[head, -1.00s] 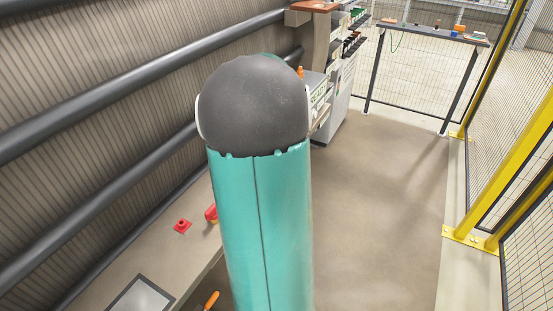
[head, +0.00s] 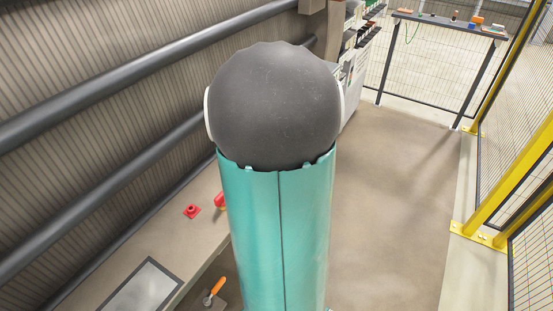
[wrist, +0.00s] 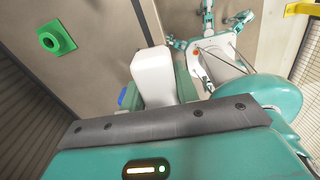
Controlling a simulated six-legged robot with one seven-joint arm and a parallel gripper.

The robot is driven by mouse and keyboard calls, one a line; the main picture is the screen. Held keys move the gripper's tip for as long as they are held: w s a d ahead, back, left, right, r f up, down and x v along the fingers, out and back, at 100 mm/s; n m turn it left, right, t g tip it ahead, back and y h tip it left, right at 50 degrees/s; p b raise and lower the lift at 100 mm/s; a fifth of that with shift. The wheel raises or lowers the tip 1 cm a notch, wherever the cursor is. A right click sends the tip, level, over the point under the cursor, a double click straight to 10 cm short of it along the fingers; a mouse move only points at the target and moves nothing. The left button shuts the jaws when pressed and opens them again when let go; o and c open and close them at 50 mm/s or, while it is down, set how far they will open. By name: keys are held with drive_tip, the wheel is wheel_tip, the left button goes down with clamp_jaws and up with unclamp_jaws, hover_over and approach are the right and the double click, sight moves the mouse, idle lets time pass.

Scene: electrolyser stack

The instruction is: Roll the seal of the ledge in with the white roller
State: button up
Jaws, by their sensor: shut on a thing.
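My gripper (wrist: 150,92) shows in the wrist view beyond its teal housing and dark strip. A smooth white piece (wrist: 153,72) stands out there, with a small blue part (wrist: 127,97) beside it. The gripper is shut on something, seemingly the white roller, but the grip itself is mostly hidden. In the head view my teal arm hides the gripper and its load. The tan ledge (head: 118,262) runs along the wall at left. A pale panel (head: 143,288) with a dark border lies in it. I cannot tell the seal from that border.
An orange-handled tool (head: 215,289) lies lower. A green flanged piece (wrist: 56,42) shows in the wrist view. Yellow-posted fencing (head: 500,190) bounds the open floor at right.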

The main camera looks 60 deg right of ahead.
drive_tip(key=shift+s+a+f, duration=0.1)
drive_tip(key=shift+a+f, duration=0.05)
drive_tip(key=shift+a, duration=0.6)
drive_tip(key=shift+a+f, duration=0.15)
drive_tip(key=shift+a, duration=0.6)
drive_tip(key=shift+s+a+r, duration=0.1)
drive_tip(key=shift+a+r, duration=0.05)
drive_tip(key=shift+a, duration=1.65)
drive_tip(key=shift+w+a+r, duration=0.1)
drive_tip(key=shift+a+r, duration=0.05)
drive_tip(key=shift+a, duration=1.6)
drive_tip(key=shift+s+a+r, duration=0.1)
drive_tip(key=shift+a+r, duration=0.05)
drive_tip(key=shift+a, duration=1.65)
drive_tip(key=shift+a+f, duration=0.2)
drive_tip(key=shift+a, duration=1.6)
drive_tip(key=shift+a, duration=0.1)
